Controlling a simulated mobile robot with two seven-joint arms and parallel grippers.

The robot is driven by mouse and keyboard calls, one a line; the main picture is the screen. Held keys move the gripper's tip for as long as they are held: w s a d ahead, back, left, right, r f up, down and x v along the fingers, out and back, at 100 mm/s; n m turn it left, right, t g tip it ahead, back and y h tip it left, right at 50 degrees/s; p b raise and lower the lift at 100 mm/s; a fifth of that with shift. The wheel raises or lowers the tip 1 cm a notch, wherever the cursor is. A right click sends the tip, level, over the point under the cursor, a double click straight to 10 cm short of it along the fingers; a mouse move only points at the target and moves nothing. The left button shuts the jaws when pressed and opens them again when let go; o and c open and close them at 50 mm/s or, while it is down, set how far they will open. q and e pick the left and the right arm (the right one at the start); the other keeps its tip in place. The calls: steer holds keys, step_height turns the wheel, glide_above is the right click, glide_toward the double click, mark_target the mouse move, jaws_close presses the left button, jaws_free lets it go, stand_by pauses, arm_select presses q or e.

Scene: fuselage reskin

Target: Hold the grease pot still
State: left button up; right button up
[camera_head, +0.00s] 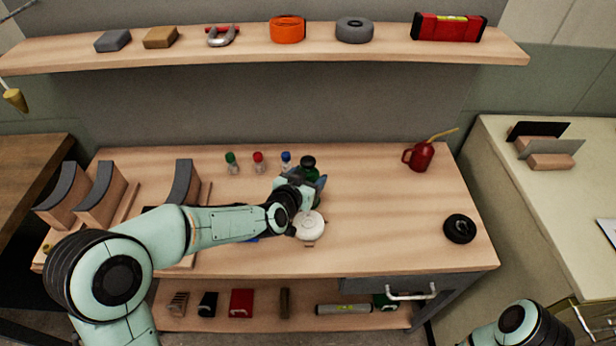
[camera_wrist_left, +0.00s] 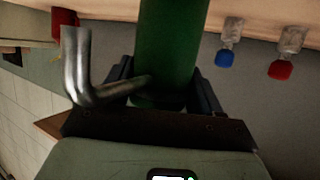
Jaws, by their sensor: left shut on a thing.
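The grease pot, which I take to be the dark green cylinder with a black top (camera_head: 308,163), stands on the workbench near its middle, partly hidden by my gripper. In the left wrist view its green side (camera_wrist_left: 172,45) fills the space between the fingers. My left gripper (camera_head: 308,184) is shut on it, low on its body. A bent grey metal bar (camera_wrist_left: 80,70) shows beside the fingers in the wrist view; I cannot tell what it belongs to. My right gripper is out of view.
Small bottles with green, red and blue caps (camera_head: 286,158) stand just left of the pot. A white round thing (camera_head: 309,226) is nearer the front. A red oil can (camera_head: 421,156) and black disc (camera_head: 460,228) are at right. Bare bench lies between. A shelf (camera_head: 380,50) runs above.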

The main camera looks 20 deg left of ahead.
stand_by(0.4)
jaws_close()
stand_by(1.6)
